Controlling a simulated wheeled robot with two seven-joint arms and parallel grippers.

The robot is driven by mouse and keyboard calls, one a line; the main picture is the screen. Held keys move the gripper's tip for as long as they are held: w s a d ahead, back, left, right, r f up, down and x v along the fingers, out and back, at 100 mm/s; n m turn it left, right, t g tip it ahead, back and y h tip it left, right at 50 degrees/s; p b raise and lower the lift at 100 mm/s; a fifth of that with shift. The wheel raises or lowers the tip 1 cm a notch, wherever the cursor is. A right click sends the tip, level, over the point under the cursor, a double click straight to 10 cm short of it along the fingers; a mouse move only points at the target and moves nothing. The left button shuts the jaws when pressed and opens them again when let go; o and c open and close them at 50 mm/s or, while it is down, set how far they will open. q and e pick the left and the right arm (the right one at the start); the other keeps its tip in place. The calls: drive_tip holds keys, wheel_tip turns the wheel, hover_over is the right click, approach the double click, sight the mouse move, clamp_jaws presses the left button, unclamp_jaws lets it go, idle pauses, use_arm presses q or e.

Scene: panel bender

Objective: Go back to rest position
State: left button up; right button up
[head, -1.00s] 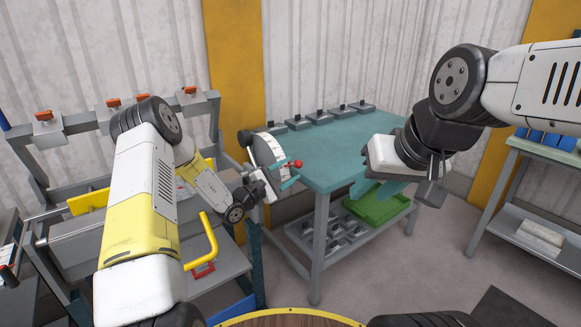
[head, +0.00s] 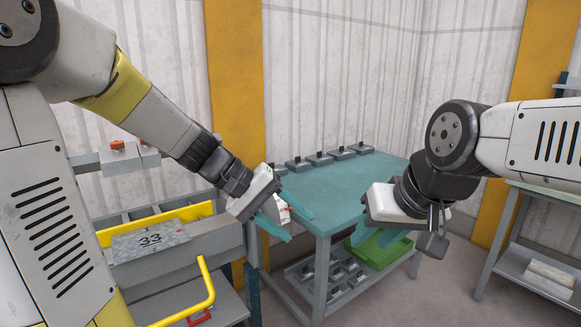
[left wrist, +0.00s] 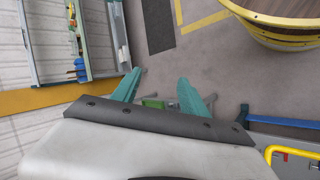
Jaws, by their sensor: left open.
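My left gripper (head: 298,226) is at the middle of the head view, in front of the teal table's left corner. Its teal fingers are apart; the left wrist view (left wrist: 160,88) shows nothing held between them. My right gripper (head: 376,240) hangs in front of the table's right side, fingers pointing down. Its fingers look apart, with nothing seen between them. A grey panel marked 33 (head: 150,240) lies on the machine at the left, clear of both grippers.
The teal table (head: 335,192) has several small grey blocks (head: 320,158) along its back edge and a green tray (head: 378,250) on its lower shelf. A yellow handle (head: 206,285) stands at lower left. Another shelf unit (head: 530,270) is at right.

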use_arm(q)
drive_tip(key=s+a+r+m+t+y, duration=0.1)
drive_tip(key=s+a+t+y, duration=0.1)
drive_tip(key=s+a, duration=0.3)
drive_tip(key=s+a+r+t+y, duration=0.2)
drive_tip(key=s+a+t+y, duration=0.1)
drive_tip(key=a, duration=0.6)
drive_tip(key=shift+s+a+m+y, duration=0.2)
drive_tip(key=shift+s+m+y, duration=0.2)
drive_tip(key=shift+s+y, duration=0.6)
drive_tip(key=shift+w, duration=0.15)
